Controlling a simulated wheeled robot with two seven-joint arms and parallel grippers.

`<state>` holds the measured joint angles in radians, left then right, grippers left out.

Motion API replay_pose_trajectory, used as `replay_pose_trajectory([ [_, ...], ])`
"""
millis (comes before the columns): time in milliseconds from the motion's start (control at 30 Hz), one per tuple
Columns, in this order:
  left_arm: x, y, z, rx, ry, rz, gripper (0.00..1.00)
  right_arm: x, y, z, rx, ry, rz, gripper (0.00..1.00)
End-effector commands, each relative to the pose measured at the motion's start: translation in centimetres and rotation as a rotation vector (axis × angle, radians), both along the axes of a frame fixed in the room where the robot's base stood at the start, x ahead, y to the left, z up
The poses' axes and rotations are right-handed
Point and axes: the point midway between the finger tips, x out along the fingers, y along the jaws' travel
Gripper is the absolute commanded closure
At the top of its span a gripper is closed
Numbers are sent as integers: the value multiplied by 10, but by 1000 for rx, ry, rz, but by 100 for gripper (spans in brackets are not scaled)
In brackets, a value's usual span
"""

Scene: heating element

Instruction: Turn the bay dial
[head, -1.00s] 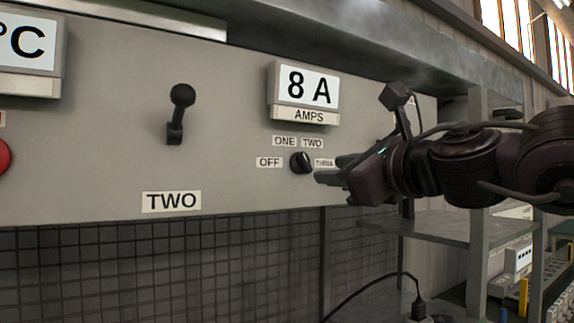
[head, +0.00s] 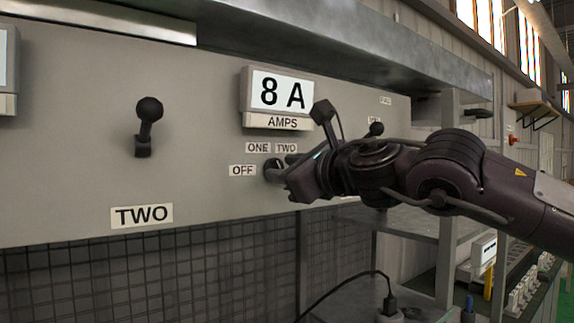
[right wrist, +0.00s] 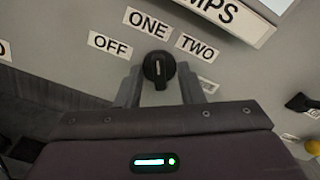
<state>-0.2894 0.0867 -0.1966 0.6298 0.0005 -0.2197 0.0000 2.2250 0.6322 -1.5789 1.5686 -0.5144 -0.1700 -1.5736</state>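The black bay dial (head: 272,168) sits on the grey panel under the 8 A display. In the right wrist view the dial (right wrist: 159,68) has its white pointer mark facing up, toward the ONE label (right wrist: 149,22). Labels OFF (right wrist: 110,44) and TWO (right wrist: 197,46) flank it, and a further label is partly hidden by a finger. My right gripper (head: 279,171) is at the dial in the head view. In the right wrist view its two fingers (right wrist: 160,88) are open, one on each side of the dial, with gaps visible. My left gripper is not in view.
The AMPS display (head: 282,92) reads 8 A above the dial. A black lever (head: 148,125) stands left, above a TWO plate (head: 141,215). Another black knob (head: 376,129) is right of the dial, behind my arm. Shelving stands at lower right.

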Motion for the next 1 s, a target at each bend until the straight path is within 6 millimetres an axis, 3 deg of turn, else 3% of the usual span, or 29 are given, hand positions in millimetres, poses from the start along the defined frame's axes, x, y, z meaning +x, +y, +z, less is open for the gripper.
replay_pose_trajectory([
  [67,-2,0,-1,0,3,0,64,0,0,-1,-1,1,0,68],
  [300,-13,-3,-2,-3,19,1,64,0,0,0,-1,1,0,100],
  [667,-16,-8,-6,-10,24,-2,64,0,0,-2,23,19,0,100],
  [1000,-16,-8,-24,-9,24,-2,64,0,0,-3,193,141,3,100],
])
